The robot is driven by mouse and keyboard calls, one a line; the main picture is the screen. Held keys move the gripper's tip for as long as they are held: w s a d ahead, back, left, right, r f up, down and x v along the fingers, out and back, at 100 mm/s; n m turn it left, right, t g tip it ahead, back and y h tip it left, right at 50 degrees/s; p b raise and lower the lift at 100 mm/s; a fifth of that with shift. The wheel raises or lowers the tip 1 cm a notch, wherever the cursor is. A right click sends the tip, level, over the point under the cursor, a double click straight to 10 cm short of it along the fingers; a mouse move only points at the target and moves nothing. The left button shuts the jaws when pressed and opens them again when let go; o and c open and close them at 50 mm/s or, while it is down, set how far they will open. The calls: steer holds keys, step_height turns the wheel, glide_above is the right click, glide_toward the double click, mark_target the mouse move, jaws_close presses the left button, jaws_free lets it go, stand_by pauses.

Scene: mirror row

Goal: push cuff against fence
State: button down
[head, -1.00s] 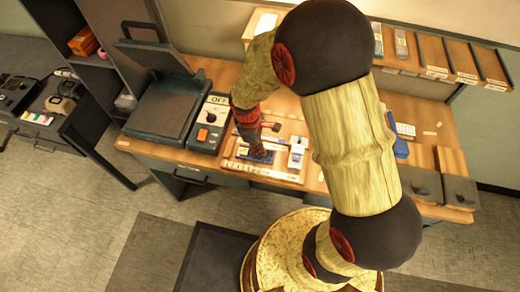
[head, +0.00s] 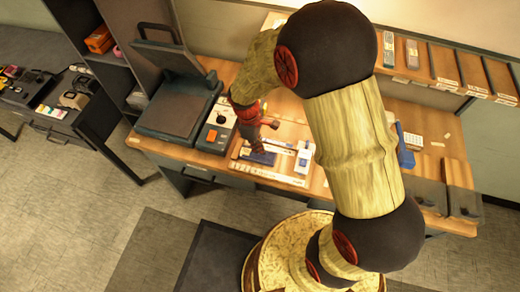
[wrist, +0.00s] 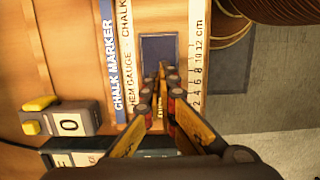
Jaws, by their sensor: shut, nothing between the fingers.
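The cuff appears to be the dark blue flat piece (head: 259,158) on the wooden bench board; it also shows in the wrist view (wrist: 158,49). A pale strip lettered as a hem gauge (wrist: 129,60) runs along its left side in the wrist view. It may be the fence, but I cannot tell. A centimetre scale (wrist: 196,60) runs along the cuff's right side. My gripper (wrist: 162,70) is shut and empty, its tips over the cuff's near part in the wrist view. Whether they touch it is unclear. In the head view, my gripper (head: 257,146) points down beside the cuff.
A dark press with raised lid (head: 180,105) and a switch box (head: 215,130) stand left of the board. A blue chalk marker strip (wrist: 107,50) lies beyond the gauge. A white device (head: 303,158) sits to the right. Shelves line the back.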

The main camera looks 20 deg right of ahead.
mark_target(256, 158)
step_height(256, 158, up, 9)
steer(key=w+a, duration=0.1)
steer(key=shift+a+r, duration=0.2)
steer(key=shift+a, duration=0.05)
steer(key=s+d+r+m+t, duration=0.2)
steer(key=s+r+m, duration=0.3)
steer(key=s+r, duration=0.3)
steer(key=s+d+r+m+t+y, duration=0.1)
steer(key=s+r+m+t, duration=0.3)
steer(key=s+r, duration=0.4)
step_height(256, 158, up, 5)
steer(key=shift+s+d+r+m+t+y, duration=0.2)
steer(key=shift+s+d+m+t+y, duration=0.15)
steer(key=shift+m, duration=0.55)
